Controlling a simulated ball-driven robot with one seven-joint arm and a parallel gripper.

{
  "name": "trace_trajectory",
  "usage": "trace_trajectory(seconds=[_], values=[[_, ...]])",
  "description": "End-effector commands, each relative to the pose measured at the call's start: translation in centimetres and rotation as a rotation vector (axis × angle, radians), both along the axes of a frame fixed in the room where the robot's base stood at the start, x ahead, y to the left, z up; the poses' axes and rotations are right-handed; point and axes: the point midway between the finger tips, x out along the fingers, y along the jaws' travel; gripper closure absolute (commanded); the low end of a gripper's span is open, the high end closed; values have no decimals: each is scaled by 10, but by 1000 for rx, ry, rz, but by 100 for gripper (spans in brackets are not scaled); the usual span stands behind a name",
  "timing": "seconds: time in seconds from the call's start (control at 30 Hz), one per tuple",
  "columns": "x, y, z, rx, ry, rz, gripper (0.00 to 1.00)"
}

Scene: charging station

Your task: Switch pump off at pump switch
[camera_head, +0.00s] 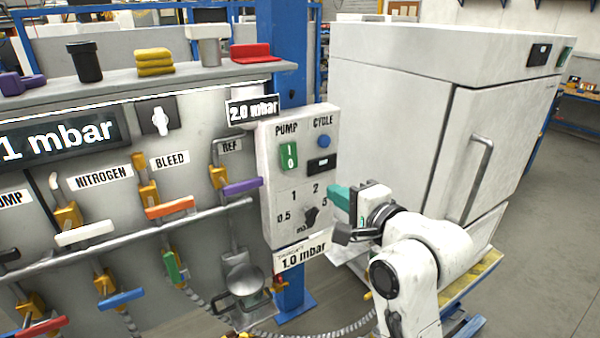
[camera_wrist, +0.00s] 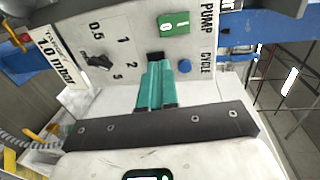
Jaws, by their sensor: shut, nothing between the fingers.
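The pump switch (camera_head: 289,157) is a green rocker marked 1 and 0 under the word PUMP, on a pale control box. It also shows in the wrist view (camera_wrist: 173,24), where the picture is turned sideways. My gripper (camera_head: 338,199) has teal fingers and is in front of the box, below and to the right of the switch. In the wrist view the fingers (camera_wrist: 155,84) are together with nothing between them, and point at the box near the small dark display. I cannot tell whether the tips touch the box. Which side of the rocker is pressed is unclear.
The box also carries a blue CYCLE button (camera_head: 324,142), a small dark display (camera_head: 322,163) and a black dial (camera_head: 311,215). A panel with coloured valve handles (camera_head: 170,207) stands left. A large white cabinet (camera_head: 400,110) stands behind my arm. Open floor lies right.

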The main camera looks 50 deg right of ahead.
Motion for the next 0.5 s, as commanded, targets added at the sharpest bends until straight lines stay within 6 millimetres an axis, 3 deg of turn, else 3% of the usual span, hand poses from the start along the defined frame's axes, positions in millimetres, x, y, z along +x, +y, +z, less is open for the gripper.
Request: trace_trajectory(seconds=[0.5], values=[[17, -4, -10, 8, -2, -4, 100]])
